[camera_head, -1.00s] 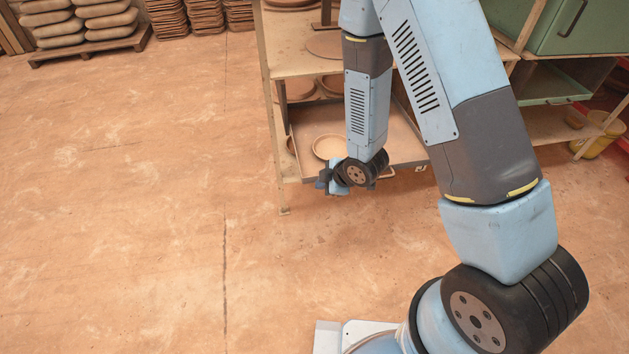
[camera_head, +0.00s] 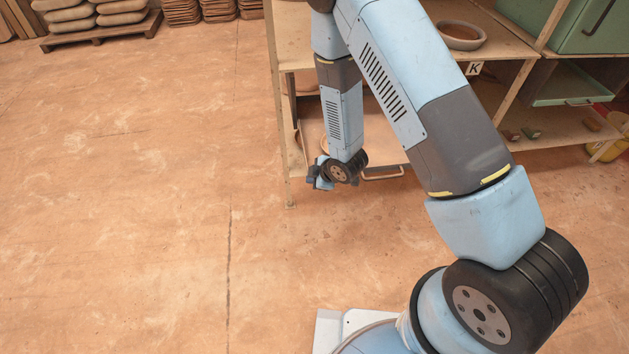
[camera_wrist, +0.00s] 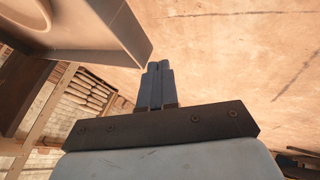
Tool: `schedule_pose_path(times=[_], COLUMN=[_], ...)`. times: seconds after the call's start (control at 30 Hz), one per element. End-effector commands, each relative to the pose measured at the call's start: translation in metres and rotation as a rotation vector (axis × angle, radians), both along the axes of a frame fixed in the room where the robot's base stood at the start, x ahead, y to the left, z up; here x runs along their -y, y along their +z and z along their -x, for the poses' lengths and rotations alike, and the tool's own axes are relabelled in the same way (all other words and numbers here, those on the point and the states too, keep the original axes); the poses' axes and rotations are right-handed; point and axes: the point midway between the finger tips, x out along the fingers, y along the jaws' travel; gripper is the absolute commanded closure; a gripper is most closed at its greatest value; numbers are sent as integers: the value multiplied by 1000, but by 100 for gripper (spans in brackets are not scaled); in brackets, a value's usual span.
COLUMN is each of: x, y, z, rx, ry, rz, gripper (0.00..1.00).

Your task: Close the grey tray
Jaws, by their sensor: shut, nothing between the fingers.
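The grey tray sits low in the wooden shelf unit, mostly hidden behind my arm in the head view. Its pale handle (camera_head: 383,176) shows at the front, to the right of my wrist. A round dish is partly visible in the tray. In the wrist view the tray's edge (camera_wrist: 112,28) and part of the dish fill the upper left. My gripper (camera_head: 317,178) is at the tray's front left, left of the handle. In the wrist view my gripper's fingers (camera_wrist: 159,68) are together, empty, and close beside the tray corner; contact cannot be told.
The wooden shelf unit (camera_head: 500,45) holds a round bowl (camera_head: 461,35) on its upper board. A green cabinet (camera_head: 560,30) stands at the upper right, above a green open tray (camera_head: 570,85). Stacked sacks on a pallet (camera_head: 100,32) are far left. The floor on the left is clear.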

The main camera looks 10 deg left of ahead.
Motion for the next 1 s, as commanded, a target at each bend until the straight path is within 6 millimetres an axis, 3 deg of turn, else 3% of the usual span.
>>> schedule_pose_path(times=[0.63, 0.77, 1.0], x=[-5, -11, -27], y=[0, 1, 1], z=[-10, -27, -83], rx=[1, 3, 4], ry=[3, 4, 3], rz=[0, -1, -3], gripper=[100, 100, 100])
